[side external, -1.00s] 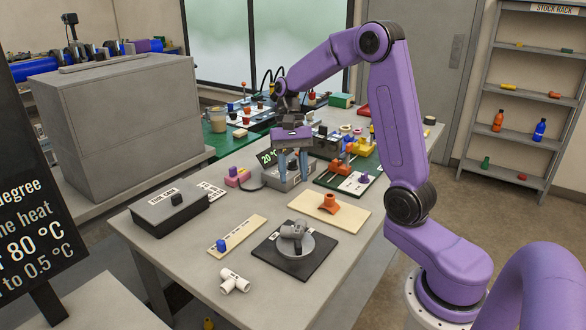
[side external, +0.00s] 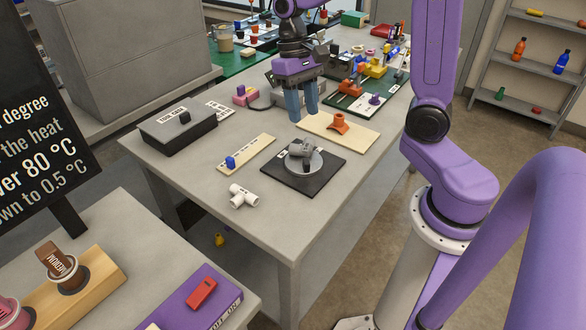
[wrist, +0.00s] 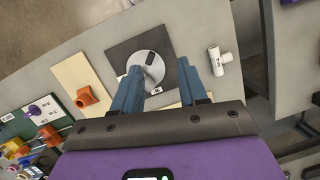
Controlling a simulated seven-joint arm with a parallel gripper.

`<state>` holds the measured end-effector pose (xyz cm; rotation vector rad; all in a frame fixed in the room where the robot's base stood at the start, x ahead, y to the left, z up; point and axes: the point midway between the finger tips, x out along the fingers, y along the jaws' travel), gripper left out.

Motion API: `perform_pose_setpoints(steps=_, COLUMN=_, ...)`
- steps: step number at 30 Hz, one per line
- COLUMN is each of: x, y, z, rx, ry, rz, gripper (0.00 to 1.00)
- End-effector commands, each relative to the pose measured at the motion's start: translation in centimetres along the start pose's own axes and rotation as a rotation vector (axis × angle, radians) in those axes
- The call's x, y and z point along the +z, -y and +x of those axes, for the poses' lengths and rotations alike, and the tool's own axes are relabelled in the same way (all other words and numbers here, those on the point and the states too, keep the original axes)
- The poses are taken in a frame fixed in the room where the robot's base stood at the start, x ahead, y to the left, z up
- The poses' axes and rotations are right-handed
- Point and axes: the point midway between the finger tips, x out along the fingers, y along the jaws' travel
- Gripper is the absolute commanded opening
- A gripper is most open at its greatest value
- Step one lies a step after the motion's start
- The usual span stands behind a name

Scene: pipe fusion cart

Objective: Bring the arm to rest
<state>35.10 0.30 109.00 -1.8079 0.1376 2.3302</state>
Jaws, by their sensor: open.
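My purple arm holds my gripper (side external: 301,104) above the grey work table (side external: 210,205), fingers pointing down. In the side external view it stands behind the round grey plate and near the cream board. Its two blue fingers are apart with nothing between them; the wrist view shows the same open gripper (wrist: 158,82). Beyond the fingers in the wrist view lies the round grey plate (wrist: 156,75) on a black mat (wrist: 122,53), with a dark grey fitting on it. The gripper appears clear of the tabletop.
A white tee fitting (side external: 243,196) lies near the table's front edge. A cream board (side external: 358,138) bears an orange fitting (side external: 340,123). A blue piece (side external: 231,162) sits on a narrow strip. A dark case (side external: 172,134) stands at left. Bare tabletop lies between these.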

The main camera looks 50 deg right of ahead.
Motion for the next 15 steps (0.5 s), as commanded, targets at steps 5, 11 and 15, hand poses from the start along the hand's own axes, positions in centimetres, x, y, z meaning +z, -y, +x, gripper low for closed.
perform_pose_setpoints(steps=5, x=3.7, y=1.6, z=1.1, rx=0.051, ry=-0.048, rz=-0.251, gripper=0.43)
perform_pose_setpoints(steps=11, x=7.8, y=2.5, z=2.5, rx=0.099, ry=-0.098, rz=-0.531, gripper=0.43)
perform_pose_setpoints(steps=15, x=10.8, y=2.5, z=3.6, rx=0.127, ry=-0.131, rz=-0.73, gripper=0.43)
